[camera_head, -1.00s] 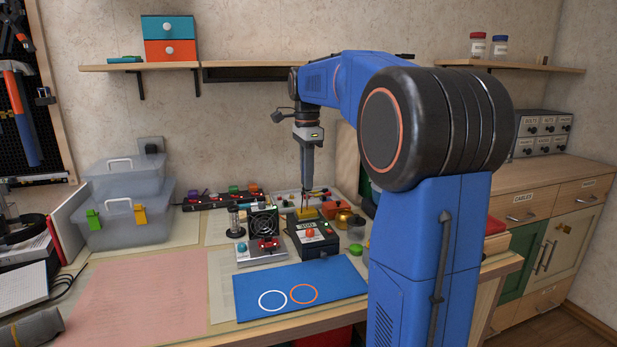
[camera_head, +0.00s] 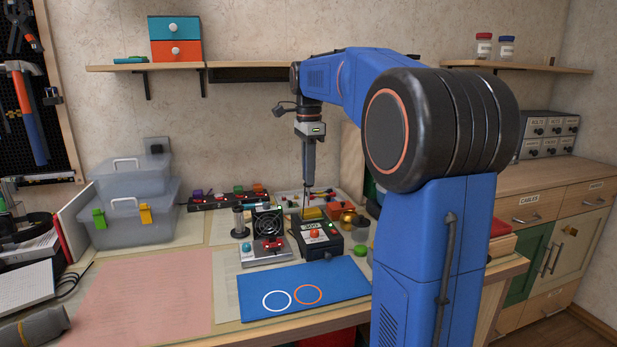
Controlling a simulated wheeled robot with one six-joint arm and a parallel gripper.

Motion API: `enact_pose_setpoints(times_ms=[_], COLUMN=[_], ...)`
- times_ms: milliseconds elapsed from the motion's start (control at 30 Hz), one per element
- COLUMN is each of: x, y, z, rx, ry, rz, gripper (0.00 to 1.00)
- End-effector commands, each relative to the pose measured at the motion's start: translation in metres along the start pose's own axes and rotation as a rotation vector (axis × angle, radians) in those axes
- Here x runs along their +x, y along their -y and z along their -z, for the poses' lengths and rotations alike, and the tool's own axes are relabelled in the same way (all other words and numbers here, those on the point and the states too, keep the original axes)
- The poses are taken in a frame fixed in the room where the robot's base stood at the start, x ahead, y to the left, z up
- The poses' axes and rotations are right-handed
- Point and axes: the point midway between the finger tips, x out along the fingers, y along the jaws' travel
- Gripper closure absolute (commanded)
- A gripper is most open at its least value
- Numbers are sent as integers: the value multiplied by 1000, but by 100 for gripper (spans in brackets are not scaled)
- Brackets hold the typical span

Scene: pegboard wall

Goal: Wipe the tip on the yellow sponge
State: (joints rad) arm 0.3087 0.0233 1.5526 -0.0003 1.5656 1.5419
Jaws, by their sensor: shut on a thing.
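The yellow sponge (camera_head: 313,214) lies on the bench behind the black station with an orange knob (camera_head: 316,242). My gripper (camera_head: 308,182) points straight down above the sponge. It is shut on a thin dark tool (camera_head: 304,205), whose lower end reaches down to about the sponge's left part. The tool is very small here, and I cannot tell whether its tip touches the sponge.
A small black fan (camera_head: 267,222) and a dark stand (camera_head: 240,222) are to the left. A blue mat (camera_head: 300,287) lies in front, mostly clear.

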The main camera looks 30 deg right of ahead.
Motion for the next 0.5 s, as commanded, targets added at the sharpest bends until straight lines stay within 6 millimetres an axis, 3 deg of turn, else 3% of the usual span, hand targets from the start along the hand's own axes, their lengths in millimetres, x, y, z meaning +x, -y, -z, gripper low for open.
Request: enact_pose_setpoints(times_ms=[500], x=[-32], y=[0], z=[0], rx=[0], ry=[0], rz=[1], gripper=[100])
